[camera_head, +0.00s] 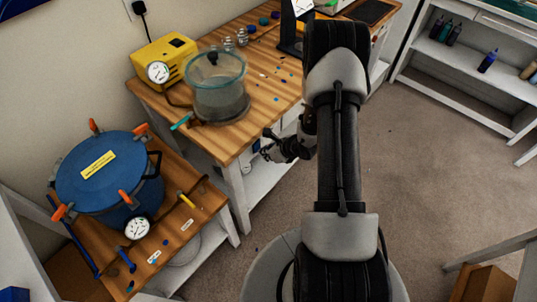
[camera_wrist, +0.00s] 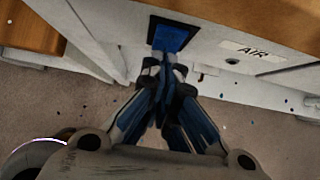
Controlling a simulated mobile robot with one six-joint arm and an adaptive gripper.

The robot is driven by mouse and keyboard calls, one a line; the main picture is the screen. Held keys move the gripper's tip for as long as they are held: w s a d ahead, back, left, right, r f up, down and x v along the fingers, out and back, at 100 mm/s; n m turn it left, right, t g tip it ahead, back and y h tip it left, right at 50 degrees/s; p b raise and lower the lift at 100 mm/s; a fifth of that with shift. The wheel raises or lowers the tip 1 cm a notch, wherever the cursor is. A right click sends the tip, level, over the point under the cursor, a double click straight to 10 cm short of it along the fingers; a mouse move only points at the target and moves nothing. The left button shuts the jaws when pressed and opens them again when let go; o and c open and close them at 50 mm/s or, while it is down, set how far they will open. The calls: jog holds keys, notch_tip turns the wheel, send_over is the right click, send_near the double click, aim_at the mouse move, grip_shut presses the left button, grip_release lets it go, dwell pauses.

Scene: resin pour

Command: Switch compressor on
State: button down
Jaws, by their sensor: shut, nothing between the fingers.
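A blue rocker switch (camera_wrist: 172,36) in a black square frame sits on a white panel in the wrist view. A label reading AIR (camera_wrist: 253,50) is on the same panel, to the right of the switch. My gripper (camera_wrist: 167,66) is shut and empty, its fingertips just below the blue switch in the picture. I cannot tell whether they touch it. In the head view my gripper (camera_head: 268,150) is at the front of the wooden workbench (camera_head: 262,101); the switch cannot be made out there.
A yellow pump (camera_head: 176,52) with a gauge and a clear glass chamber (camera_head: 217,88) stand on the workbench. A blue pressure pot (camera_head: 105,178) with orange clamps stands on a lower wooden table (camera_head: 198,205) at left. Shelves (camera_head: 478,48) stand at right. Carpeted floor is open between.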

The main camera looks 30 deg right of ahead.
jog(key=shift+w+a+f+b, duration=0.1)
jog(key=shift+w+f+b, duration=0.15)
jog(key=shift+b, duration=0.4)
jog(key=shift+r, duration=0.15)
jog(key=shift+r+p, duration=0.4)
jog(key=shift+r, duration=0.35)
